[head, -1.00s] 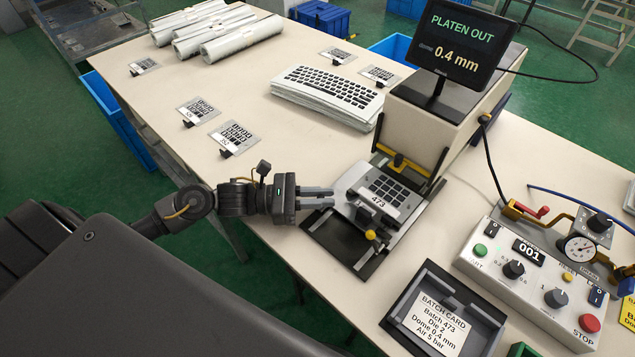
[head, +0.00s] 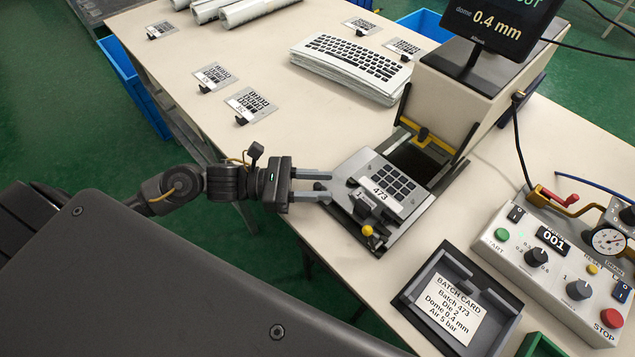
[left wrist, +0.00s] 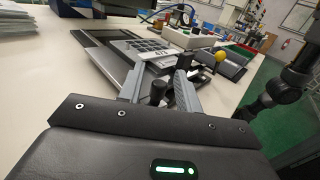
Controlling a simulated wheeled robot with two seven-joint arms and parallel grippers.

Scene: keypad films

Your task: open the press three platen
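The press (head: 480,90) is a cream block with a dark opening at its front. My right gripper is out of view.
A screen (head: 500,25) reading 0.4 mm stands on the press. A batch card tray (head: 405,298) lies in front, a control box (head: 555,290) to its right. Keypad sheets (head: 350,68) and small keypad plates lie behind on the table (head: 290,155).

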